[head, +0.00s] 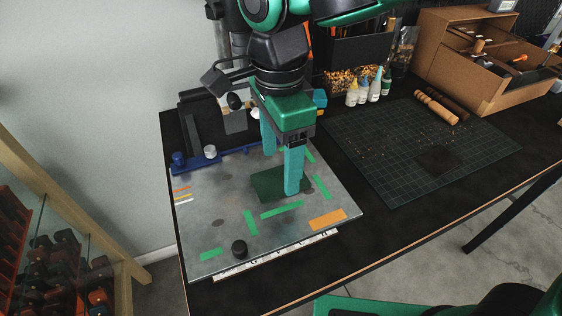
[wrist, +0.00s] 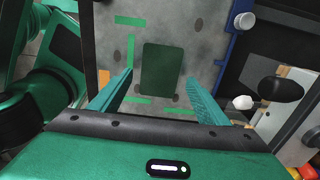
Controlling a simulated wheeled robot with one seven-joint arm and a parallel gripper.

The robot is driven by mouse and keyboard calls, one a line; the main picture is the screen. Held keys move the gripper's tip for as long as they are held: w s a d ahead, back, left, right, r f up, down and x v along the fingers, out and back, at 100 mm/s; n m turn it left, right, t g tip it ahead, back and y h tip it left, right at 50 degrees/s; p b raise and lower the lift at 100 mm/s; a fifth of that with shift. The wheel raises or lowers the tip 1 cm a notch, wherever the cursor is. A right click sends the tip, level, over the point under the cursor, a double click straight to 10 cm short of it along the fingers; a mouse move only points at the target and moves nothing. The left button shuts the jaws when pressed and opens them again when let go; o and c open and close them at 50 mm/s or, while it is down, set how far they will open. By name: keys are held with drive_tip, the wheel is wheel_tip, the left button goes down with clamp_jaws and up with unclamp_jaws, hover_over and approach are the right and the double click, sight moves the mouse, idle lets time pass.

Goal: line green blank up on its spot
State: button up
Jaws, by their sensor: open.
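The green blank (head: 268,184) is a dark green rectangle lying flat on the grey metal plate (head: 225,210). It also shows whole in the wrist view (wrist: 162,68). Light green tape strips (head: 282,209) lie on the plate around it, with bare plate between the blank and the front strip. In the wrist view, strips (wrist: 131,54) lie left of and below the blank. My gripper (head: 280,174) is open above the plate, its teal fingers apart on either side of the blank. In the head view one finger hides part of the blank. Contact with it cannot be told.
A blue rail (head: 230,153) with knobs runs along the plate's back edge. A cutting mat (head: 420,145) lies to the right.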

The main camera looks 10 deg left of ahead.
drive_tip(key=shift+r, duration=2.1)
